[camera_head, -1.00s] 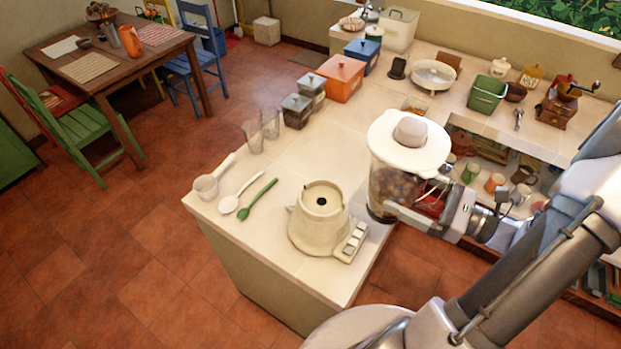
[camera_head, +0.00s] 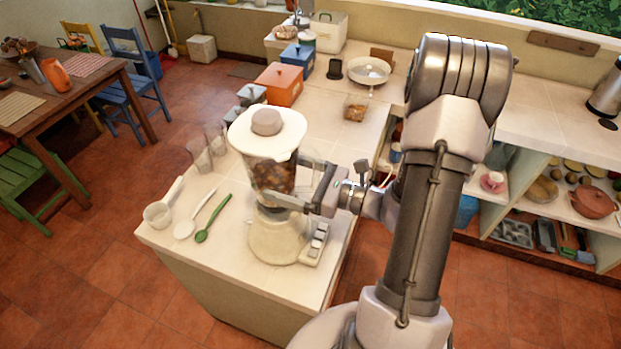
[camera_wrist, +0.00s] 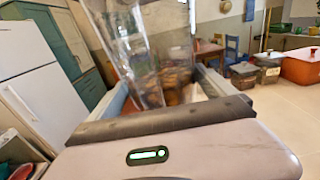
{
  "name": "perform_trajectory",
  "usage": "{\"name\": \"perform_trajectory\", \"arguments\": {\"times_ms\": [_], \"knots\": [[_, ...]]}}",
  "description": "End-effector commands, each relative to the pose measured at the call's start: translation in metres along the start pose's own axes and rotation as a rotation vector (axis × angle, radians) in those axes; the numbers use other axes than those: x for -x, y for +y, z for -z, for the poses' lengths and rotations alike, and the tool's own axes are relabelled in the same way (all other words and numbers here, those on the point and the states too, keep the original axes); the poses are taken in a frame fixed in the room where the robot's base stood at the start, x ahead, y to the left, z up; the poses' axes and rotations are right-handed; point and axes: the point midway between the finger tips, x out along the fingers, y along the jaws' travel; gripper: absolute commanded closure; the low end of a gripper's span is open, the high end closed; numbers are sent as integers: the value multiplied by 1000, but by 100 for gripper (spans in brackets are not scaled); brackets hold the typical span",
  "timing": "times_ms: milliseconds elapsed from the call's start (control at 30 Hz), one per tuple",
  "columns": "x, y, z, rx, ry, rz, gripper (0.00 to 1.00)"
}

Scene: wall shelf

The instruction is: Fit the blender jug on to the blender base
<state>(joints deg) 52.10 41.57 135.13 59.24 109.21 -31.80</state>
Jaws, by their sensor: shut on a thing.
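The blender jug (camera_head: 272,177) is clear, with dark brown contents and a white lid (camera_head: 267,131). It is upright, and its bottom shows right over the cream blender base (camera_head: 277,238). I cannot tell whether the jug touches the base or hangs just above it. My gripper (camera_head: 290,199) is shut on the jug's lower part from the right. In the wrist view the jug (camera_wrist: 150,55) rises between the fingers, and its bottom is hidden by my gripper. The base stands upright on the counter corner, with its row of white switches on the right.
A white scoop (camera_head: 160,213), a white spoon (camera_head: 190,226) and a green spoon (camera_head: 206,234) lie left of the base. Glasses (camera_head: 200,155) and canisters, including an orange one (camera_head: 279,84), stand behind the jug. The counter's front edge is close to the base.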

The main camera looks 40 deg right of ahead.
Motion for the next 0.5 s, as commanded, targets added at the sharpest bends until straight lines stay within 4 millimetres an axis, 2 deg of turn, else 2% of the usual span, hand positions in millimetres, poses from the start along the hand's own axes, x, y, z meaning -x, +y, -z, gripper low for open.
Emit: {"name": "perform_trajectory", "arguments": {"times_ms": [67, 300, 500], "knots": [[-3, 0, 2, -1, -2, 1, 79], [-2, 0, 36, -2, -2, 1, 79], [-2, 0, 34, 0, -2, 1, 79]]}}
